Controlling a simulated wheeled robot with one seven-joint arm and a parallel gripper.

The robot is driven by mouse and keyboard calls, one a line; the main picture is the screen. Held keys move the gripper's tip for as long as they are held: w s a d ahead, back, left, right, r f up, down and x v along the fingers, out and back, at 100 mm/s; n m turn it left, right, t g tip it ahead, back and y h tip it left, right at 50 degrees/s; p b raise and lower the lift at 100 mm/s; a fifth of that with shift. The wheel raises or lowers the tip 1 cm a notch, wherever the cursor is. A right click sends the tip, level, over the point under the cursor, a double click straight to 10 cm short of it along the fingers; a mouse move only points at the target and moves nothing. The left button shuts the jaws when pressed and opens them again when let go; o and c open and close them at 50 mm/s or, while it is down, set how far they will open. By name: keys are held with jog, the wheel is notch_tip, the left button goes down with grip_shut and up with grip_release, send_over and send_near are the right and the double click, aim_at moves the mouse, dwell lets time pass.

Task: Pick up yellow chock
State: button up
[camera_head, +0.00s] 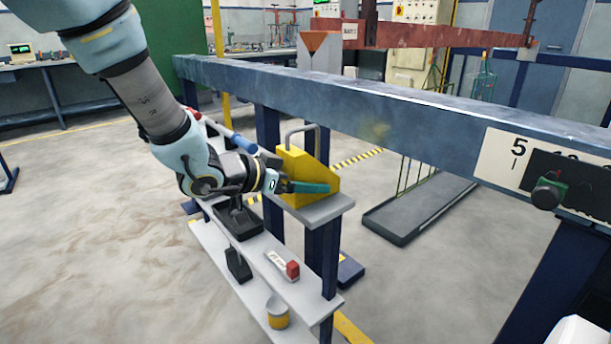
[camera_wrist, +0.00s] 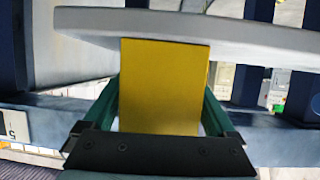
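The yellow chock (camera_head: 296,180) is a wedge with a grey bar handle (camera_head: 302,137) on top. It stands on the upper grey shelf (camera_head: 330,210) of a small stand by the blue beam. My gripper (camera_head: 308,187) reaches it from the left, with one green finger along the chock's near side. In the wrist view the chock (camera_wrist: 163,85) fills the space between the two green fingers of my gripper (camera_wrist: 162,100), one on each side. A thin gap seems to show near the finger bases; contact at the tips is unclear.
The long blue beam (camera_head: 400,115) runs behind the chock. Lower shelves hold a red-and-white block (camera_head: 290,269), a yellow-banded cup (camera_head: 277,312) and a dark item (camera_head: 238,264). A numbered panel (camera_head: 507,160) is on the right. Floor at left is clear.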

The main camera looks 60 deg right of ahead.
grip_shut()
dwell(0.5)
jog(key=shift+r, duration=0.1)
